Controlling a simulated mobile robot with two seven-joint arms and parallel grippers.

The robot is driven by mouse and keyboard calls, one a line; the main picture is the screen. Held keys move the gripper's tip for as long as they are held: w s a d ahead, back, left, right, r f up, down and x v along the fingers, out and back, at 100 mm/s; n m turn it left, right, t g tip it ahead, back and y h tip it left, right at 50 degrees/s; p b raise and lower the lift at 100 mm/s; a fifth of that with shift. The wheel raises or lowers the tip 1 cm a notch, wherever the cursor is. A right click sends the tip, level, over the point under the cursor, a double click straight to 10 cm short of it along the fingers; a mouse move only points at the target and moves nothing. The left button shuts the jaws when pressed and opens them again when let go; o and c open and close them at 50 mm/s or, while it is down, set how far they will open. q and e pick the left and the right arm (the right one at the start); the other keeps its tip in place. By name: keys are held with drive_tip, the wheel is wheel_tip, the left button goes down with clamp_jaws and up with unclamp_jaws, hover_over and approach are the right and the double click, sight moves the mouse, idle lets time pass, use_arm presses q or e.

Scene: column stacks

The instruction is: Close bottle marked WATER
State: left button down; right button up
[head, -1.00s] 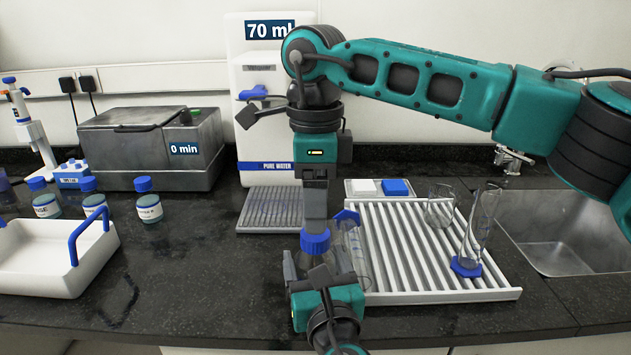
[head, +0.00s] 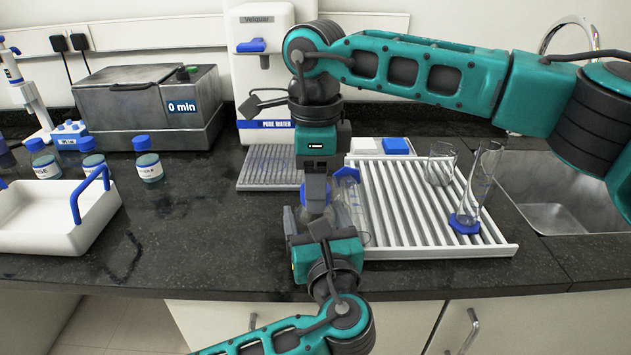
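My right gripper (head: 316,197) points straight down from above, with its fingers closed around a blue screw cap (head: 303,197). A clear bottle (head: 303,219) is under the cap, mostly hidden by both grippers. My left gripper (head: 311,224) reaches in from the front edge and appears shut around the bottle's body. The bottle looks upright. Its label cannot be read, and whether the cap sits on the neck or just above it is hidden.
A white drying rack (head: 430,250) with glassware stands right, beside the sink (head: 570,205). The water dispenser (head: 265,150) is behind. A heated bath (head: 150,115), several blue-capped bottles (head: 148,167) and a white tray (head: 50,235) are left. The left-middle counter is clear.

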drive_tip(key=c, duration=0.6)
drive_tip(key=o, duration=1.2)
drive_tip(key=shift+r, duration=0.1)
wheel_tip(320, 180, up, 12)
drive_tip(key=shift+f, duration=0.1)
use_arm(q)
unclamp_jaws()
